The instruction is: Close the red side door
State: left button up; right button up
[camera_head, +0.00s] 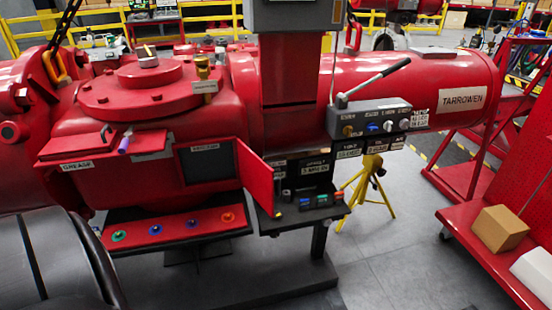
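The red side door (257,182) stands open on the front of the red valve actuator (150,105). It is a small flat panel, swung outward from the right edge of a dark square opening (207,164). A labelled red frame surrounds the opening. The inside of the opening is dark and I cannot make out anything in it. Neither of my grippers is in view, and nothing touches the door.
A control box with a long lever (375,82) sits right of the door. A shelf with small coloured buttons (318,203) lies just below right. A red panel with coloured knobs (180,228) is below the opening. A red cart with a cardboard box (499,228) stands right; grey floor (385,265) is clear.

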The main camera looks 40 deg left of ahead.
aim_at(256, 176)
jog(key=i+u, duration=0.2)
jog(key=i, duration=0.7)
jog(key=i+l+u, duration=0.15)
jog(key=i, duration=0.8)
jog(key=i+u, duration=0.1)
jog(key=u, duration=0.4)
jog(key=i+u, duration=0.1)
jog(key=u, duration=0.4)
jog(key=i+l+u, duration=0.1)
jog(key=u, duration=0.4)
